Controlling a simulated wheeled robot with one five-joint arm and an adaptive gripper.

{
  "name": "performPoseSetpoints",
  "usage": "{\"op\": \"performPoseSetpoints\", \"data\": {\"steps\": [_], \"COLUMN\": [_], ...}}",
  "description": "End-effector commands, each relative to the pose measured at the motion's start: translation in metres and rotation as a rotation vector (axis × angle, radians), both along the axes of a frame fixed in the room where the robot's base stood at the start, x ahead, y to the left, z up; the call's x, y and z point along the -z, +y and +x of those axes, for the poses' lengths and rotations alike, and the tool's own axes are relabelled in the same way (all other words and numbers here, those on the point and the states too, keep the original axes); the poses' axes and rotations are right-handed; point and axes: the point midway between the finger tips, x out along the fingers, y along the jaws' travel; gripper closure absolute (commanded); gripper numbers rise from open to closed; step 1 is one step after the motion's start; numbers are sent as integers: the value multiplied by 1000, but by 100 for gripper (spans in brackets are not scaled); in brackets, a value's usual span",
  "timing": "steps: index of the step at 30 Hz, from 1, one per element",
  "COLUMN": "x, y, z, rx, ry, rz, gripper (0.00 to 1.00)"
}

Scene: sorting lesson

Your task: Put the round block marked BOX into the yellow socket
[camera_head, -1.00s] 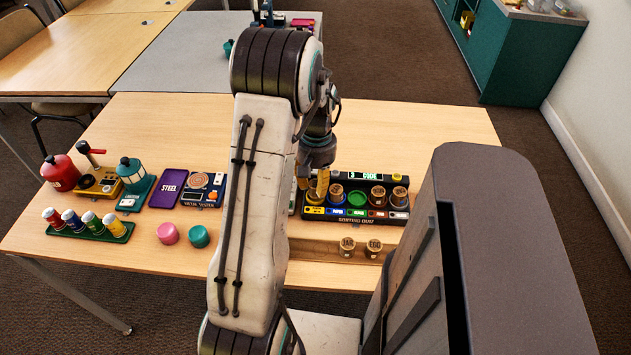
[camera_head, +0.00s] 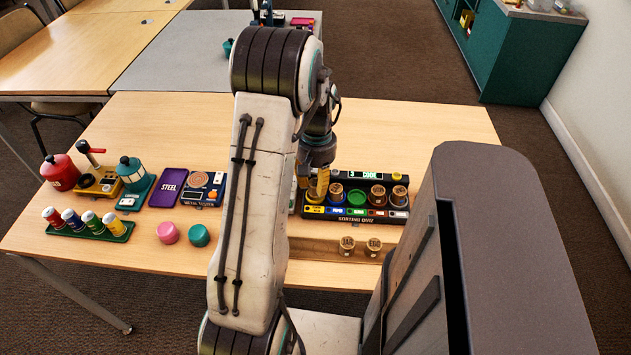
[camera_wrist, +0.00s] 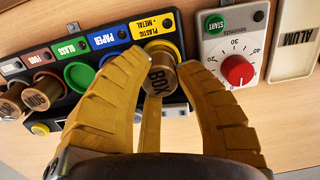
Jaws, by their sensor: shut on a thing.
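My gripper (camera_wrist: 165,85) is shut on the round brown block marked BOX (camera_wrist: 158,80). In the wrist view the block is between the yellow fingers, tilted in the picture, in front of the yellow socket (camera_wrist: 172,44). The block covers most of that socket, so I cannot tell whether it is seated in it or just above. In the head view my gripper (camera_head: 318,186) is at the left end of the sorting quiz panel (camera_head: 350,220), by the yellow label, and it largely hides the block.
Other round blocks stand in the blue, red and white sockets; the green socket (camera_head: 357,198) looks empty. A timer with a red knob (camera_wrist: 237,70) is close beside the panel. Caps and jars are at left.

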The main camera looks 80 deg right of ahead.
Motion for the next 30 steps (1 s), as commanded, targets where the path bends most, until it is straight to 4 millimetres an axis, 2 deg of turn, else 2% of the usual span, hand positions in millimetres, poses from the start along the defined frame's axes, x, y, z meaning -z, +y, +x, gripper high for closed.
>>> {"op": "performPoseSetpoints", "data": {"steps": [29,30], "x": [13,12], "y": [0,0], "z": [0,0], "rx": [0,0], "ry": [0,0], "rz": [0,0], "gripper": [88,67]}}
